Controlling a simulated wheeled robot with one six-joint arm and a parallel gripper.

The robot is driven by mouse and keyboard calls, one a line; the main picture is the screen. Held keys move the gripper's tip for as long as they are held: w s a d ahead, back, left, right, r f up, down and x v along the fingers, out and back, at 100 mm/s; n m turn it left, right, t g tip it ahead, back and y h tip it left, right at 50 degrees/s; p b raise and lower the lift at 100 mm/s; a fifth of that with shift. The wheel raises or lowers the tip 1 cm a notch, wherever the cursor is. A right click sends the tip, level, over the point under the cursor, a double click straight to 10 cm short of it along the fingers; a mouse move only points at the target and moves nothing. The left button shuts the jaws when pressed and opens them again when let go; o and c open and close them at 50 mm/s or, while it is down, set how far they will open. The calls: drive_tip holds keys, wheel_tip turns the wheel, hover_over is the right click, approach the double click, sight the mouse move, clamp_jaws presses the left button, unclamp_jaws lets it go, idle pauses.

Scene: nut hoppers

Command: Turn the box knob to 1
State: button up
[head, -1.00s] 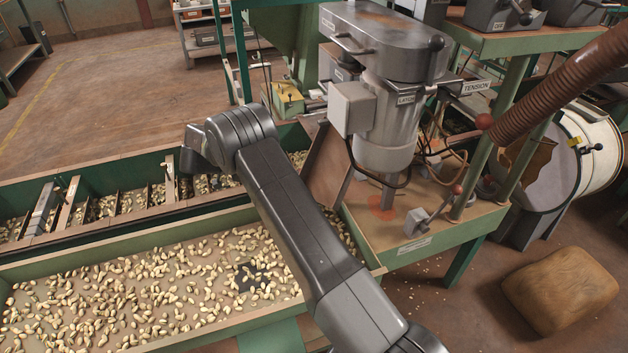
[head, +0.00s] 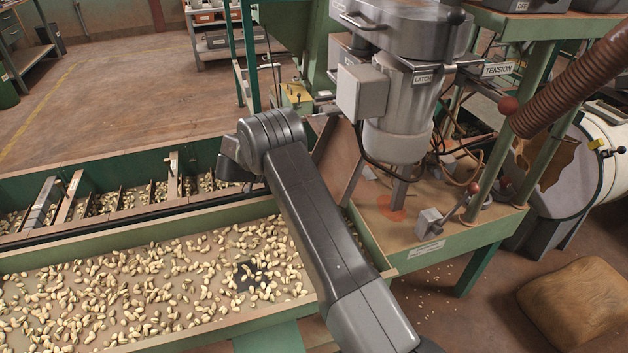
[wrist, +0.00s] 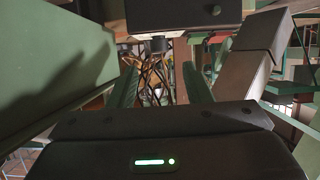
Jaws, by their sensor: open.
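In the wrist view a dark box (wrist: 180,16) hangs at the top, cut off by the frame edge. A small round knob-like part (wrist: 216,10) sits on its face; no numbers are readable. A cable fitting and several wires come out under the box. My gripper (wrist: 160,88) is open and empty, its two fingers spread below the box and apart from it. In the head view a grey box (head: 362,92) is fixed to the side of the motor, with a black cable below it; I cannot tell if it is the same box. My gripper is hidden in the head view.
A long green tray (head: 40,252) of nuts lies left of my arm. In the wrist view a large green panel (wrist: 55,55) fills the left and a beam (wrist: 255,55) crosses the right.

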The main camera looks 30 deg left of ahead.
drive_tip(key=x, duration=0.6)
drive_tip(key=shift+w+d+f, duration=0.2)
drive_tip(key=shift+w, duration=0.05)
clamp_jaws()
